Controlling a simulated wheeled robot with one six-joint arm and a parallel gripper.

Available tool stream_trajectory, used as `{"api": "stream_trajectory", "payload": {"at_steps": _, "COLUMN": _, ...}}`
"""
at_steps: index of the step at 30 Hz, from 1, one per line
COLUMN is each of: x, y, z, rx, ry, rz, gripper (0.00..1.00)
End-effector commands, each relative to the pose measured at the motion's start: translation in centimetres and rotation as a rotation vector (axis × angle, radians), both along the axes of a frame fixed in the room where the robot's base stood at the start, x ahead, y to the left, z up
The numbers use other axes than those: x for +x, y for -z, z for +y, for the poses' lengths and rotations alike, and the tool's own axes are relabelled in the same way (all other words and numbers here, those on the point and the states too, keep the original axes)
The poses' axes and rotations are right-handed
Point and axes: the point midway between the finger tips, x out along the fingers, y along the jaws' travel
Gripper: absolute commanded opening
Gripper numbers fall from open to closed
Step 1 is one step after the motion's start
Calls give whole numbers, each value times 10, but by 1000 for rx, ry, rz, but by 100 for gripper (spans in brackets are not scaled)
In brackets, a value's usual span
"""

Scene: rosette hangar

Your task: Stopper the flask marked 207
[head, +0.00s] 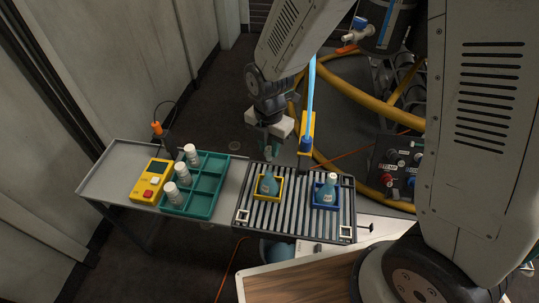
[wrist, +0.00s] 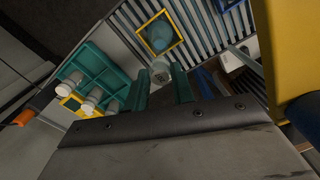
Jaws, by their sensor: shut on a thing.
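A teal flask (head: 269,185) stands in a yellow square holder (head: 281,193) on the slatted rack; the same flask shows in the wrist view (wrist: 158,36). A second teal flask (head: 327,193) with a pale top stands in a blue holder (head: 317,203) to its right. The numbers on the flasks are too small to read. My gripper (head: 266,153) is above and behind the flask in the yellow holder, apart from it. In the wrist view its teal fingers (wrist: 162,88) are shut on a small pale stopper (wrist: 160,71), partly hidden between them.
A teal compartment tray (head: 208,206) with several white-capped bottles (head: 183,174) stands left of the rack. A yellow meter (head: 152,180) is beside it. A blue upright bar (head: 309,105) and yellow post rise behind the rack. Yellow hoses lie on the floor behind.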

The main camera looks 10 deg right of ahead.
Motion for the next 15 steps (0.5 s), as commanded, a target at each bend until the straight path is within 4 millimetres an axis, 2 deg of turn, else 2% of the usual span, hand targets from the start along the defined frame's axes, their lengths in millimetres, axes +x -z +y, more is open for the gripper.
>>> {"api": "stream_trajectory", "payload": {"at_steps": 3, "x": 0, "y": -9, "z": 0, "rx": 0, "ry": 0, "rz": 0, "gripper": 9}}
{"api": "stream_trajectory", "payload": {"at_steps": 15, "x": -1, "y": 18, "z": 0, "rx": -1, "ry": 0, "rz": 2, "gripper": 9}}
